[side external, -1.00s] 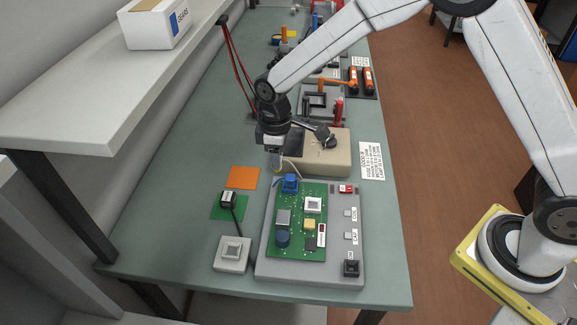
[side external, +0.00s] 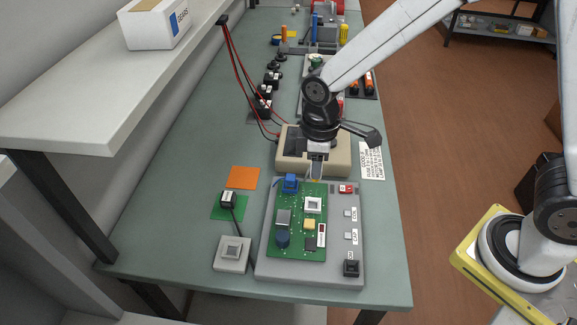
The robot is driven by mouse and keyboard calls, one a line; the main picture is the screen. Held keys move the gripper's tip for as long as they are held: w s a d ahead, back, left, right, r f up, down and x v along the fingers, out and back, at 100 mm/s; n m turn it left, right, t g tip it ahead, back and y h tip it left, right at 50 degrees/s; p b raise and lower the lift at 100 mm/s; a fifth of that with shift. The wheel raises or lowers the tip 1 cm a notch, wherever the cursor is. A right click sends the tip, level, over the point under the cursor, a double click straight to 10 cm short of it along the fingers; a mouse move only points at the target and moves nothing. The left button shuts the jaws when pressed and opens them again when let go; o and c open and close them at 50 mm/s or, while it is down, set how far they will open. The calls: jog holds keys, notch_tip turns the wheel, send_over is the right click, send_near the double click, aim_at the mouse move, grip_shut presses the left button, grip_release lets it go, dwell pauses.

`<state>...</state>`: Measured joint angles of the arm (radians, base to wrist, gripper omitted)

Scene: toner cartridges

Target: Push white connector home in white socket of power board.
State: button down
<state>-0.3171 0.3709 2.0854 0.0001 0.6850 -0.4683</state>
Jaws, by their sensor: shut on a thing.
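The green power board (side external: 298,245) lies on a grey base plate (side external: 343,275). A white square part with a grey centre, which looks like the white socket (side external: 313,204), is on the board's upper right. A blue connector block (side external: 290,183) stands at the board's upper left. My gripper (side external: 316,178) points down at the board's far edge, just beyond the white socket and right of the blue block. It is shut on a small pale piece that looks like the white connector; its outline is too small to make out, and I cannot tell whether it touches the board.
A beige box (side external: 345,160) stands just behind my gripper. An orange square (side external: 243,178), a black part on a green square (side external: 228,200) and a grey block (side external: 232,253) lie to the left. Red cables (side external: 236,70) hang at the back left. The table's near edge is clear.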

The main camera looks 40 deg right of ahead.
jog(key=shift+f, duration=0.1)
jog(key=shift+f, duration=3)
jog(key=shift+f, duration=1.6)
dwell(0.4)
jog(key=shift+c, duration=1.8)
grip_release()
jog(key=shift+r, duration=0.1)
jog(key=shift+r, duration=3.8)
